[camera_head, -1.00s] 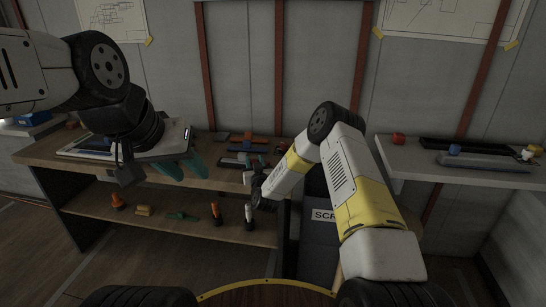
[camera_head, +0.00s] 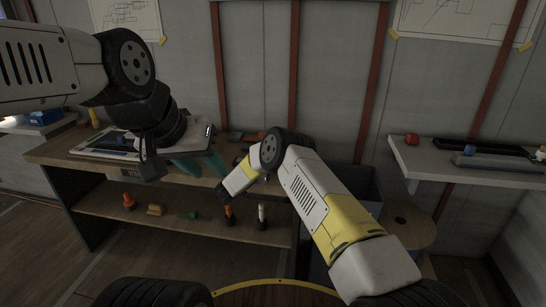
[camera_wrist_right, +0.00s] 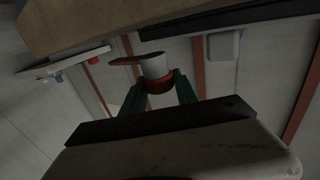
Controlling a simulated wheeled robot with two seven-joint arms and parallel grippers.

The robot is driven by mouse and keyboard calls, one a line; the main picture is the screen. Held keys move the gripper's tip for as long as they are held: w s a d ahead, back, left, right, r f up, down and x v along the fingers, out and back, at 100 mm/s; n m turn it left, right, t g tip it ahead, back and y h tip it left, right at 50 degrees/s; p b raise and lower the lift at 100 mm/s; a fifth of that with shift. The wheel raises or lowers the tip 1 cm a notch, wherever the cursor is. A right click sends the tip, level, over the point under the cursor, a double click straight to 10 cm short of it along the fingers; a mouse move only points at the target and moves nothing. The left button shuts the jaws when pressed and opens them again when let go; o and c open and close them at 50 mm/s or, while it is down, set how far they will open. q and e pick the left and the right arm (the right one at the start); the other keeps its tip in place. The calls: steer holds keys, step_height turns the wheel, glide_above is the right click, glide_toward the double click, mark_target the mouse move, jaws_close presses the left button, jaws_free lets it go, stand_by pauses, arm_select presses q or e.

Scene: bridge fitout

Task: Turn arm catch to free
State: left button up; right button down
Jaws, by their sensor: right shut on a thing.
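My left gripper (camera_head: 190,166) has teal fingers that show apart, with nothing seen between them, over the bench. In the right wrist view my right gripper (camera_wrist_right: 159,92) has its dark green fingers closed on a white cylinder with a red collar (camera_wrist_right: 157,72). A flat brownish piece shows beside the cylinder's end. In the head view my right arm reaches left toward the bench, and the right fingers cannot be made out. I cannot tell for sure which thing is the arm catch.
The wooden bench (camera_head: 48,155) has a lower shelf (camera_head: 150,228) with several small items, among them an orange one (camera_head: 128,201). A wall shelf (camera_head: 420,165) at right bears a red item (camera_head: 411,139) and dark trays. A round wooden top (camera_head: 408,232) stands below it.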

steer(key=shift+m+g+h, duration=0.5)
steer(key=shift+h, duration=0.1)
steer(key=c, duration=0.9)
jaws_free()
steer(key=shift+c, duration=0.2)
steer(key=v, duration=0.7)
steer(key=shift+s+a, duration=0.2)
steer(key=shift+a, duration=0.1)
